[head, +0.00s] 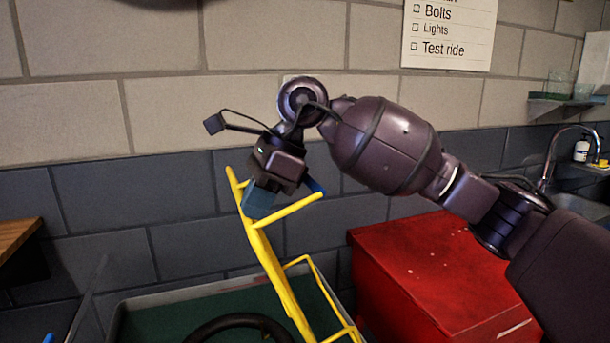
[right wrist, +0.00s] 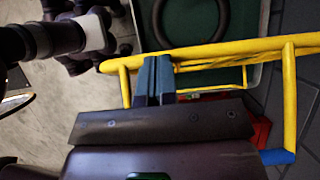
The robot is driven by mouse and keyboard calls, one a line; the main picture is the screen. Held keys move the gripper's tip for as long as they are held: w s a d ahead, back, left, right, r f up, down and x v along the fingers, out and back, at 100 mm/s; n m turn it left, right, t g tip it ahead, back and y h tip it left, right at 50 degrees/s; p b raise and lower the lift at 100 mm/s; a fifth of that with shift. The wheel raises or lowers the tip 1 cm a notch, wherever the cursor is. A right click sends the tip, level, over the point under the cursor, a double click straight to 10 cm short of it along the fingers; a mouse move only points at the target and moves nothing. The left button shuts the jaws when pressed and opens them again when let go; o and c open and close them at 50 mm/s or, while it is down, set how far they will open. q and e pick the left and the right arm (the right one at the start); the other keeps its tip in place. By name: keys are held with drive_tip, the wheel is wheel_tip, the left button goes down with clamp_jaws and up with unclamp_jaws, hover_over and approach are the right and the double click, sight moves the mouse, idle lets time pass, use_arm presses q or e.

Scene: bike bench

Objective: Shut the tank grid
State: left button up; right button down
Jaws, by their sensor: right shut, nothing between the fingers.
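The tank grid, a yellow bar frame (head: 270,255), stands raised and tilted over the tank (head: 200,291), which has a grey rim and a green inside. A blue end shows on one of its bars. My right gripper (head: 262,198) is shut and empty at the upper part of the frame. In the right wrist view, the fingers of my right gripper (right wrist: 157,80) lie close against a long yellow bar of the grid (right wrist: 225,50); I cannot tell whether they touch. My left gripper is not in view.
A black ring (head: 240,321) lies in the tank. A red box-shaped cabinet (head: 430,265) stands right of the tank, below my right arm. A tiled wall is behind. A wooden top (head: 20,240) is at far left, and a sink with a tap (head: 550,160) at far right.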

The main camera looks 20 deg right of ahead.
use_arm(q)
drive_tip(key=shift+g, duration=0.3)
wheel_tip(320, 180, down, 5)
drive_tip(key=b, duration=0.5)
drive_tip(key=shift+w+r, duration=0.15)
use_arm(e)
drive_tip(key=a+f+h, duration=0.4)
drive_tip(key=a+f, duration=0.7)
drive_tip(key=f, duration=0.3)
drive_tip(key=a+f+h, duration=0.3)
drive_tip(key=a+f, duration=0.8)
drive_tip(key=f, duration=0.3)
drive_tip(key=shift+s+a+h, duration=0.15)
drive_tip(key=shift+s+h, duration=0.15)
drive_tip(key=shift+h, duration=0.1)
